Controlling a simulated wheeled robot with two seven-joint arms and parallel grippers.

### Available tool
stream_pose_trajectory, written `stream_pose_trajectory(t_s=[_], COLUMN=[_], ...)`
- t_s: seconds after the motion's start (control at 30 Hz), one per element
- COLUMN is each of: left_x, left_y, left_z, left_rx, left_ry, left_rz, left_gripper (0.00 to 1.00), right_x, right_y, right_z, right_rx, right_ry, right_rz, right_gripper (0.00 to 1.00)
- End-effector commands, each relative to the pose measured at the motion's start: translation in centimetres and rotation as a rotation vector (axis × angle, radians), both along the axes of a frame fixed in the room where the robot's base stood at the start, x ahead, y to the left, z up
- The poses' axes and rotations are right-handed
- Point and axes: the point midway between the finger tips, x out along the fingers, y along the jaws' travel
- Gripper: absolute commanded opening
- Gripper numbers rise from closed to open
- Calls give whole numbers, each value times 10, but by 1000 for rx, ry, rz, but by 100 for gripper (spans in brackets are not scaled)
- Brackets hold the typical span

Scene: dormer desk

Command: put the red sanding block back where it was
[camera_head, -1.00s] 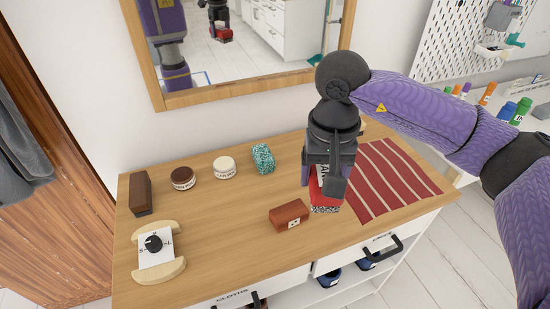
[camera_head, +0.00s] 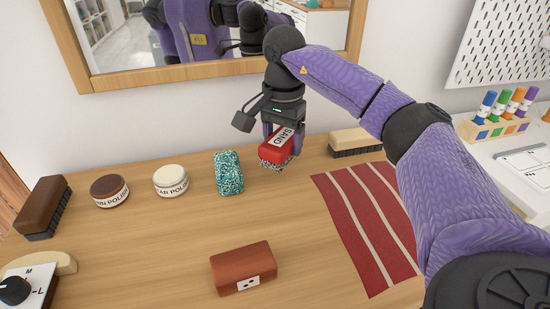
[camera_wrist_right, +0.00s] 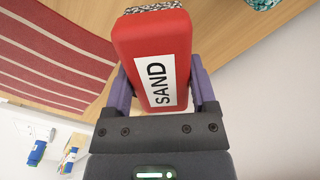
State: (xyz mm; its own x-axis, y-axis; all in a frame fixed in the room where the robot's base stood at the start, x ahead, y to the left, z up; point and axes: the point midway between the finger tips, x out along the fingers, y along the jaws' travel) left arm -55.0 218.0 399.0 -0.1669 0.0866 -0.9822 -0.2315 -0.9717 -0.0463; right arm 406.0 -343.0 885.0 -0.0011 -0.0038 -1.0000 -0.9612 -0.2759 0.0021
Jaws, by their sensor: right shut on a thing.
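The red sanding block (camera_head: 276,152) has a white SAND label and a speckled gritty underside. My right gripper (camera_head: 283,140) is shut on it, near the back of the desk, between the teal speckled block (camera_head: 229,173) and the light wooden brush (camera_head: 355,142). In the right wrist view the red block (camera_wrist_right: 155,60) sits between the fingers of the gripper (camera_wrist_right: 160,90). I cannot tell whether its underside touches the desk. My left gripper is not in view.
A brown block (camera_head: 243,268) lies at the front. Two polish tins (camera_head: 170,180) and a dark brush (camera_head: 43,207) stand left. A red striped cloth (camera_head: 365,225) lies right. A mirror (camera_head: 200,70) hangs behind. The desk middle (camera_head: 180,232) is clear.

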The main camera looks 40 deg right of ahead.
Motion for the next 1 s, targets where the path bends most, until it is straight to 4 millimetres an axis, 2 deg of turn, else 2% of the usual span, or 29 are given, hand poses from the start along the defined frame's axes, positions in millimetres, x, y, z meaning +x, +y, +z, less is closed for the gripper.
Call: stream_pose_trajectory(t_s=[0.03, 0.2, 0.53, 0.57, 0.67, 0.9, 1.0], left_x=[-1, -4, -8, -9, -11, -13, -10], left_y=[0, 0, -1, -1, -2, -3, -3], left_z=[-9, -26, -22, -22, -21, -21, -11], left_rx=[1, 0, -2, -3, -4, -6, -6], left_ry=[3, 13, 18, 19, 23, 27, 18], left_rz=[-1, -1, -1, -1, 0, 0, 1], left_gripper=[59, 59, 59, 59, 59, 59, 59], right_x=[0, 0, 0, 0, 0, 0, 0], right_y=[0, 0, 1, 1, 1, 1, 1], right_z=[-15, -49, -48, -47, -47, -46, -28], right_rx=[0, -1, 0, 0, 0, 0, 0], right_ry=[4, 6, -1, -1, -1, -1, -5], right_rz=[0, 2, 3, 3, 3, 3, 2], right_gripper=[18, 18, 18, 77, 98, 100, 100])
